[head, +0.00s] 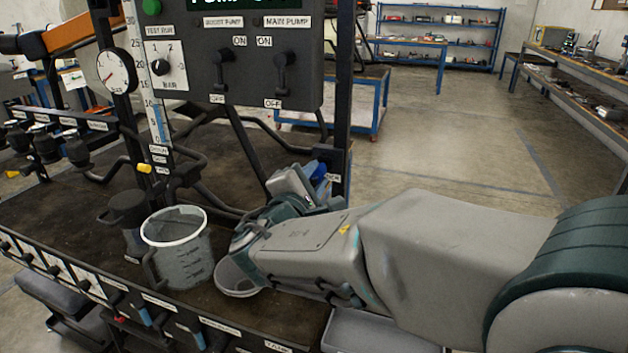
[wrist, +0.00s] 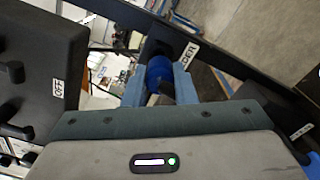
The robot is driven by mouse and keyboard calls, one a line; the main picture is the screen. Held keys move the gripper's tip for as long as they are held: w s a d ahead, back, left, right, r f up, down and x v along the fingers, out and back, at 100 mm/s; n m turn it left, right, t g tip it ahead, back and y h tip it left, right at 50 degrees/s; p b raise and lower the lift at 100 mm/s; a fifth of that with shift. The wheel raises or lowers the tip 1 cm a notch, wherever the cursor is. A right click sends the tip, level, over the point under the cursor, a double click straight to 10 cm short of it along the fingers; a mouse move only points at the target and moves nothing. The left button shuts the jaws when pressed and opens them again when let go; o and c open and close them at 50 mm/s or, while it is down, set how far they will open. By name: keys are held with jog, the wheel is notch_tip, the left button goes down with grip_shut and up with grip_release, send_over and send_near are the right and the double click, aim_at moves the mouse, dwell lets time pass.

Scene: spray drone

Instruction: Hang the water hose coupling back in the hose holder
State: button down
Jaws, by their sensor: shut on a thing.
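The blue water hose coupling (wrist: 158,72) is between the two light-blue fingers of my gripper (wrist: 160,82) in the wrist view, and the fingers are shut on it. Just beyond it is a black part (wrist: 155,47) beside a small white label, on the dark upright post; it may be the hose holder. I cannot tell whether the coupling touches it or sits in it. In the head view my gripper (head: 312,184) is at the foot of the post, right of the bench's middle, and a bit of blue shows there. My wrist hides most of the coupling.
The pump control panel (head: 238,50) hangs above and left of my gripper. A clear measuring jug (head: 178,250) and a dark cup (head: 128,212) stand on the bench to the left. The floor at right is clear.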

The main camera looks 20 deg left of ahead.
jog(key=shift+w+d+b, duration=0.1)
jog(key=shift+w+b, duration=0.4)
jog(key=shift+w, duration=0.7)
jog(key=c, duration=1.1)
grip_release()
jog(key=s+a+p, duration=0.1)
jog(key=s, duration=1.2)
jog(key=shift+s, duration=0.4)
